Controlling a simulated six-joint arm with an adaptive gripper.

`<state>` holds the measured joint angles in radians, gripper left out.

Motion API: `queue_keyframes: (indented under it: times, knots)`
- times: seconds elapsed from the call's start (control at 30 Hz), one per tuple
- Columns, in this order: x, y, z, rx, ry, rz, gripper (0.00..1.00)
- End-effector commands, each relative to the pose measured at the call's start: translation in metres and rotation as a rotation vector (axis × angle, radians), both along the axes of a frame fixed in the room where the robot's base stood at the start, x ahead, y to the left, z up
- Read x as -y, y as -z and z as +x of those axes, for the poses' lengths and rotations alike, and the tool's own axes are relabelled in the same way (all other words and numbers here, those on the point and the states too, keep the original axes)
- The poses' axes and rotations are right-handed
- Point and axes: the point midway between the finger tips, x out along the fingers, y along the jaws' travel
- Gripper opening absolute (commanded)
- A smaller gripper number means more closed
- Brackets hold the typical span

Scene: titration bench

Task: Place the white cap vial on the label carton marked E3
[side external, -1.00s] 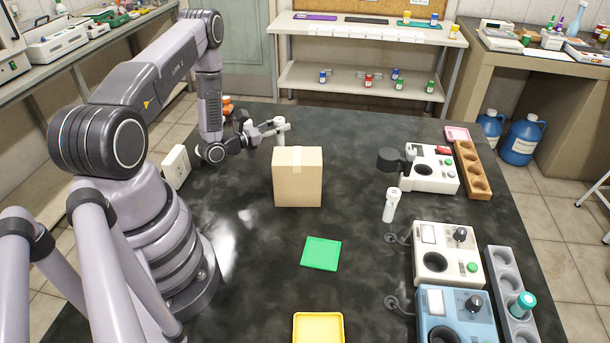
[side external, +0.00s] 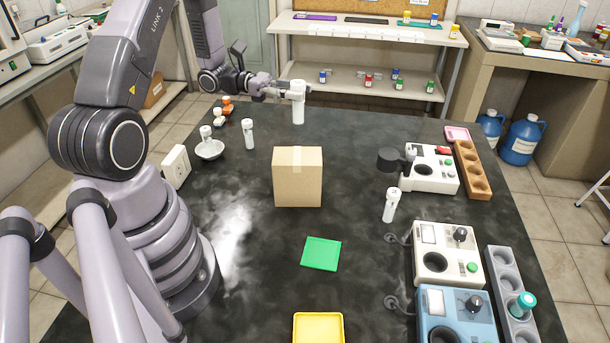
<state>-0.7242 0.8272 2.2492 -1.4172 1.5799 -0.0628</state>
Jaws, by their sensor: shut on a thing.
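My gripper (side external: 284,91) is shut on a white vial with a white cap (side external: 298,108). It holds the vial upright, seen above and behind the carton in the side view, apart from it. The tan carton (side external: 297,182) stands on the dark bench with a strip of tape over its top front edge. No E3 marking is legible on it. Another white-capped vial (side external: 248,134) stands to the left behind the carton, and one more (side external: 390,205) stands to its right.
A white dish (side external: 209,151) with a white-capped item and an orange-capped item (side external: 227,104) are at the back left. A green tray (side external: 321,253) and yellow tray (side external: 318,328) lie in front. Instruments (side external: 431,170) and racks (side external: 471,170) line the right. The carton top is clear.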

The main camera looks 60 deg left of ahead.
Motion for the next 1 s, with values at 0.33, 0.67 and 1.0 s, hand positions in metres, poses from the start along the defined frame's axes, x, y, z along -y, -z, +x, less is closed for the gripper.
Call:
queue_keyframes:
  times: [0.33, 0.67, 1.0]
  knots:
    - [0.007, 0.039, -0.009, -0.003, 0.065, -0.003, 0.03]
    - [0.007, 0.077, -0.009, -0.001, 0.063, -0.003, 0.03]
    - [0.007, 0.080, -0.009, 0.000, 0.062, -0.002, 0.03]
